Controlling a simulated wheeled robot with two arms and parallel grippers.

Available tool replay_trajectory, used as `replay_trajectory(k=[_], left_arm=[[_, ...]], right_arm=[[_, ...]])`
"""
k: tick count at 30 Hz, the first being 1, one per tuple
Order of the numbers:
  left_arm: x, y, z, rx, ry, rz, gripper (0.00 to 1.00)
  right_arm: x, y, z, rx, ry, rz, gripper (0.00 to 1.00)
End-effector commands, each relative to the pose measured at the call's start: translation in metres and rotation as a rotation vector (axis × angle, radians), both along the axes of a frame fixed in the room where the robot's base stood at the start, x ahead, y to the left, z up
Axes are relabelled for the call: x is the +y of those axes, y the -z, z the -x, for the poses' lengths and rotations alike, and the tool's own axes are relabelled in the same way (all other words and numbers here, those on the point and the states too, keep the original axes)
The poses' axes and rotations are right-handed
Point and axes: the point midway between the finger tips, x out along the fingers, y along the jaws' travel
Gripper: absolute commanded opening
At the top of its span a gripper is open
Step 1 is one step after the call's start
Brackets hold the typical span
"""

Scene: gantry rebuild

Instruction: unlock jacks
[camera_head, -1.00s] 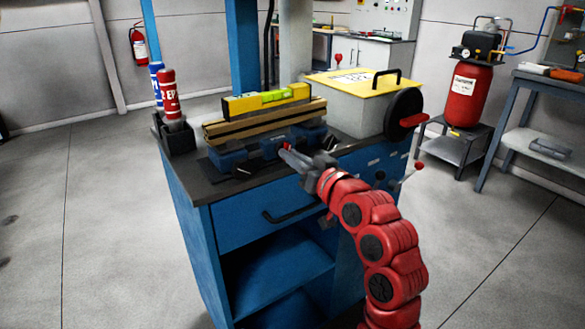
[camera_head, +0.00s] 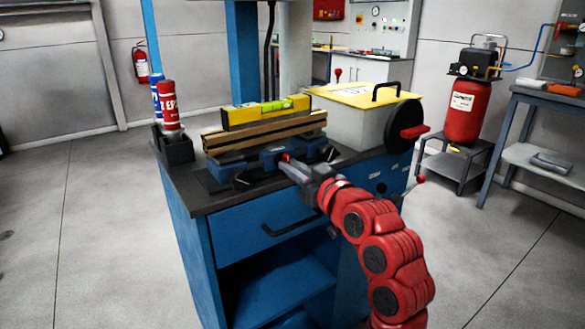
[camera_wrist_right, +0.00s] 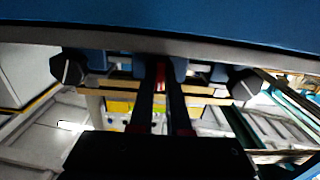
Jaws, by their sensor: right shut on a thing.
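Blue jacks (camera_head: 272,158) sit on the dark bench top, under a stack of wooden boards (camera_head: 265,131). My right gripper (camera_head: 287,160) reaches in from the lower right to the front of the jacks. It is shut on a small red part, most likely a jack's lock handle, which shows between the fingers as a red handle (camera_wrist_right: 161,76) in the right wrist view. The fingers hide most of this part, so I cannot tell its position. My left gripper is not in view.
A yellow spirit level (camera_head: 266,112) lies on the boards. A yellow-lidded box (camera_head: 352,118) with a black handwheel (camera_head: 403,124) stands to the right. Red and blue bottles (camera_head: 168,105) stand in a black holder at the left. The drawer handle (camera_head: 291,226) juts out below the bench edge.

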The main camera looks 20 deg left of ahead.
Motion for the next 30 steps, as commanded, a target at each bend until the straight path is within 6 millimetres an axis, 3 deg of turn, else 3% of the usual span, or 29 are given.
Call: replay_trajectory(k=[1,3,16,20,30], left_arm=[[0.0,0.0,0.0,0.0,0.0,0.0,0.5],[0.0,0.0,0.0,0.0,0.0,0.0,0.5],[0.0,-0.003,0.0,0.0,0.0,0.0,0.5],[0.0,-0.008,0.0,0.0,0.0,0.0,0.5],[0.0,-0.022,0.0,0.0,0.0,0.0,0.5]], right_arm=[[0.0,0.002,0.0,0.002,0.0,0.003,0.18],[0.0,0.002,0.0,0.002,0.0,0.003,0.28],[-0.008,-0.001,0.006,0.0,0.001,0.001,0.28],[-0.026,-0.001,0.019,-0.002,0.003,-0.001,0.28],[-0.093,-0.001,0.07,0.001,0.005,-0.001,0.28]])
